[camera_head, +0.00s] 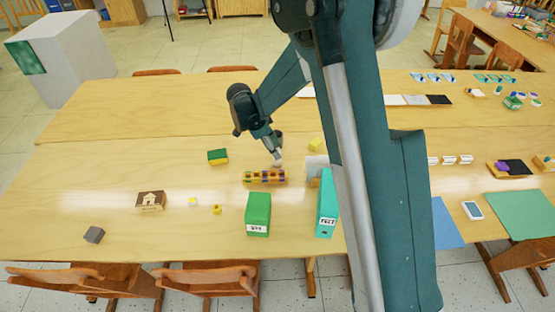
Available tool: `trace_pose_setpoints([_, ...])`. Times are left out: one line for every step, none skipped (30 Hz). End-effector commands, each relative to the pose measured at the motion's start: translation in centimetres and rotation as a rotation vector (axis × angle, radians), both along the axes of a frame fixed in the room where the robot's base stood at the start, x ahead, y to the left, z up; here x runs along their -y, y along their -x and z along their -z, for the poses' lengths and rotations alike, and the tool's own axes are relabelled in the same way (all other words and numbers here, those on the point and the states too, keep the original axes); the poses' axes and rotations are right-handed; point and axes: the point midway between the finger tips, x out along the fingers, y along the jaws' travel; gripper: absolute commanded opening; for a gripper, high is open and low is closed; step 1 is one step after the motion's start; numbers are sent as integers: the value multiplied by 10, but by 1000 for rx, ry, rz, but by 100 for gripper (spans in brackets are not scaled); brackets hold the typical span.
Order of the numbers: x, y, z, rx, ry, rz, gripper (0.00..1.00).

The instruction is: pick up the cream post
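A small pale thing, probably the cream post (278,163), shows at the tip of my gripper (276,154), just behind a low block with coloured squares (264,177). It is tiny in this view and partly covered by the gripper. My gripper points down close above the wooden table (110,165). I cannot tell whether its fingers touch or hold the pale thing, nor whether they are open or shut.
A green box (258,213) and a teal box (327,210) stand in front of the gripper. A whitish box (315,166) and a yellow block (315,145) are to its right. A green-yellow block (217,156) lies left. My arm hides the table's middle right.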

Motion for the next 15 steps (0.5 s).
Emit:
trace_pose_setpoints([3, 0, 7, 0, 0, 1, 37])
trace_pose_setpoints([4, 0, 10, 0, 0, 1, 37])
trace_pose_setpoints([6, -1, 15, 0, 0, 1, 37])
trace_pose_setpoints([8, -1, 18, 0, 0, 1, 37])
trace_pose_setpoints([9, -1, 21, 0, 0, 1, 37])
trace_pose_setpoints([10, -1, 25, 0, 0, 1, 37])
trace_pose_setpoints([11, -2, 28, 0, 0, 1, 37])
trace_pose_setpoints([12, -2, 30, 0, 0, 0, 37])
trace_pose_setpoints([14, -2, 33, 0, 0, 0, 37])
trace_pose_setpoints([14, -2, 34, 0, 0, 0, 37])
trace_pose_setpoints([15, -2, 36, 0, 0, 0, 37])
trace_pose_setpoints([15, -2, 37, 0, 0, -1, 37])
trace_pose_setpoints([15, -2, 37, 0, 0, -1, 37])
trace_pose_setpoints([16, -2, 37, 0, 0, -1, 37])
trace_pose_setpoints([16, -2, 37, 0, 0, -1, 37])
